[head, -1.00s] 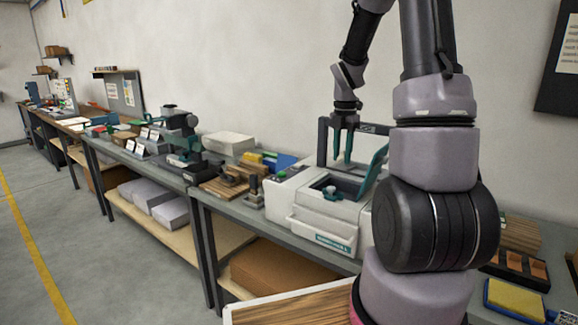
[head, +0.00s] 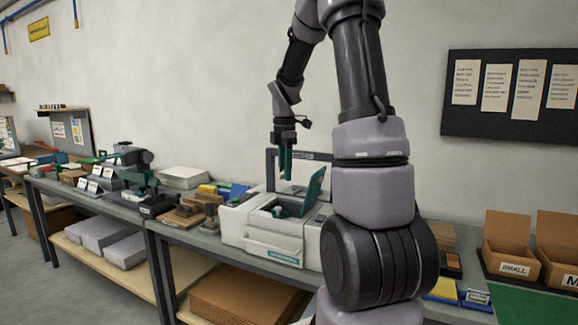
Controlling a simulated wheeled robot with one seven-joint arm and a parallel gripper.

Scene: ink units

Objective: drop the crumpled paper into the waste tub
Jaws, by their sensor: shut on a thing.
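My gripper (head: 284,162) hangs fingers-down above the white printer-like machine (head: 262,236) with its teal lid raised. The fingers look close together and are shut on a small pale thing at their tips, the crumpled paper (head: 283,177). It is tiny here and its shape is hard to make out. The gripper and paper are above the machine's open top, in front of the dark upright frame. I cannot make out a waste tub in this view.
The workbench (head: 205,238) runs along the wall, with tools and a white stack (head: 184,177) left of the machine. My arm hides part of the bench. Floor (head: 60,290) is clear at lower left.

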